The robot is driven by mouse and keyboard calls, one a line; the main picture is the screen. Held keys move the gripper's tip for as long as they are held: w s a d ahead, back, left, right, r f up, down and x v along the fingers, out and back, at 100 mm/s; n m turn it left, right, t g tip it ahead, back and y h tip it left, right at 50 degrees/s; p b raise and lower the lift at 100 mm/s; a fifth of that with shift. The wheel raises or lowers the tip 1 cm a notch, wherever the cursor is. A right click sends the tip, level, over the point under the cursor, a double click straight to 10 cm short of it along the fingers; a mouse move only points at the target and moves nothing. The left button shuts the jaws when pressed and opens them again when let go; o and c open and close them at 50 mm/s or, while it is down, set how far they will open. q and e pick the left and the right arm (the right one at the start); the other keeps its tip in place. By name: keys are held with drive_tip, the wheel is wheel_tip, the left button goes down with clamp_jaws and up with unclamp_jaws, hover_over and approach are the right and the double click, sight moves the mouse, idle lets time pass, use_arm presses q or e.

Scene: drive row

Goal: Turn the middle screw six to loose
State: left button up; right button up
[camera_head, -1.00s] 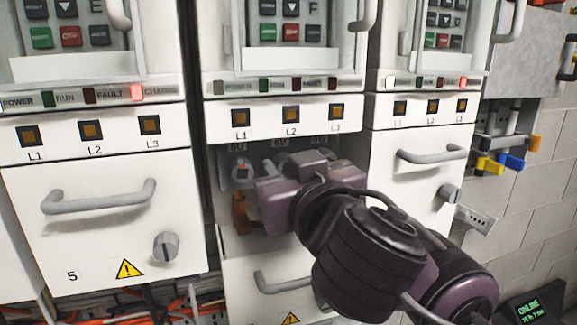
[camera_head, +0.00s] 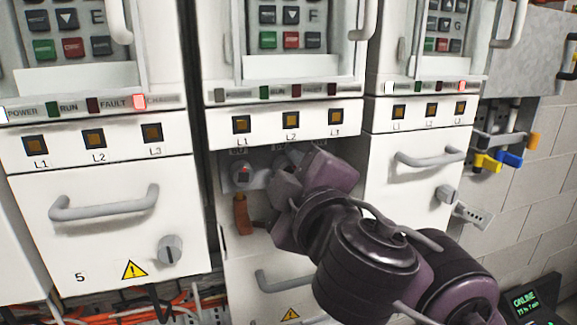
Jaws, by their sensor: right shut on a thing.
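The row of screws sits in the opened bay of the middle cabinet, under the lamps L1, L2 and L3. The left screw (camera_head: 243,174) shows as a grey round fitting with a small red mark. My right gripper (camera_head: 303,177) covers the middle of the row, tilted, its jaws facing the panel. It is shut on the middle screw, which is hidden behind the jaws. The right screw is hidden too. My left gripper is not in view.
A brown-orange lug (camera_head: 242,215) hangs below the left screw. Closed drawers with handles flank the bay: the left drawer (camera_head: 110,235) and the right drawer (camera_head: 410,180). Orange cables (camera_head: 90,312) run at the lower left.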

drive_tip(key=n+p, duration=0.1)
drive_tip(key=n, duration=0.3)
drive_tip(key=shift+n, duration=0.4)
drive_tip(key=shift+n+p, duration=0.3)
drive_tip(key=shift+n, duration=1.6)
drive_tip(key=shift+f, duration=0.1)
drive_tip(key=o, duration=0.9)
drive_tip(key=shift+w, duration=0.1)
